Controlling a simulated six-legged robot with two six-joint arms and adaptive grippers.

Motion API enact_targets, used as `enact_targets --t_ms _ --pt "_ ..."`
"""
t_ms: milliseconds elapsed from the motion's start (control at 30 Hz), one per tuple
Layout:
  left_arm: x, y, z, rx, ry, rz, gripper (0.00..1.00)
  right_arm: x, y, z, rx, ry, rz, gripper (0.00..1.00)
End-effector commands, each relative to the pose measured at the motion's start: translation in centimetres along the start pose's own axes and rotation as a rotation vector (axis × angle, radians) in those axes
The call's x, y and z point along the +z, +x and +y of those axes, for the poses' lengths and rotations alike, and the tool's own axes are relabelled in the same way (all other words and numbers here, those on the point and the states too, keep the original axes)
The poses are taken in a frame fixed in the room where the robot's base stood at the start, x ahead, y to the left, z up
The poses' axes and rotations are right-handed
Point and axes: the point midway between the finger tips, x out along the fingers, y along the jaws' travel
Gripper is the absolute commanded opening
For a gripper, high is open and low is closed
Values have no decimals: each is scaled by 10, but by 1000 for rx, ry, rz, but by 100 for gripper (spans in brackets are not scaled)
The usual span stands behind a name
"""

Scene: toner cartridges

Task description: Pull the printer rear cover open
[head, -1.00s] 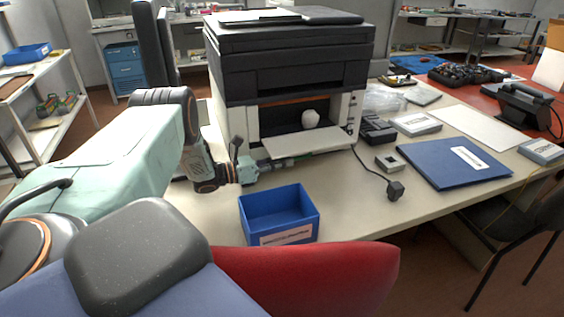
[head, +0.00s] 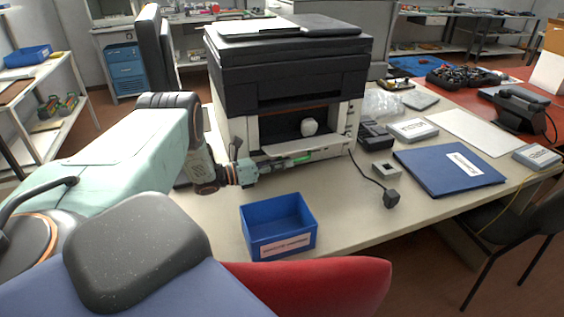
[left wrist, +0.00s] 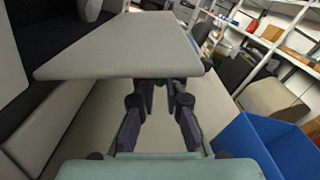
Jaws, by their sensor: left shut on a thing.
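The printer (head: 290,75) stands on the table with a dark opening in its lower front. The rear cover appears to be the pale flat panel at this opening; it shows as a narrow strip (head: 322,145) in the head view and as a broad plate (left wrist: 125,45) in the left wrist view. My left gripper (head: 300,158) reaches in from the left along the cover's lower side. In the left wrist view its fingers (left wrist: 160,85) meet at the plate's near edge, shut on it. The plate partly hides the fingertips. My right gripper is out of view.
An open blue bin (head: 278,248) stands in front of my left gripper; its wall also shows in the left wrist view (left wrist: 250,145). A white round thing (head: 309,127) sits in the printer's opening. A black adapter (head: 391,198) and blue folder (head: 450,166) lie to the right.

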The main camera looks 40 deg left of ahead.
Motion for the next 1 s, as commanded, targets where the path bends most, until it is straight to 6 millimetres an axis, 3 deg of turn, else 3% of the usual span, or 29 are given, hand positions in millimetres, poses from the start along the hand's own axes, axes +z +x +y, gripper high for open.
enact_targets --t_ms 200,233,500,833,1000 --pt "1 0 1 0 3 -5 0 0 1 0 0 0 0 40" --pt "1 0 1 0 3 -5 13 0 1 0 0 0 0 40" --pt "0 0 0 0 2 -3 34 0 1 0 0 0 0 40" --pt "0 -4 1 1 1 -3 34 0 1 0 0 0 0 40" --pt "0 -28 2 5 0 -4 34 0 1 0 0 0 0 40"
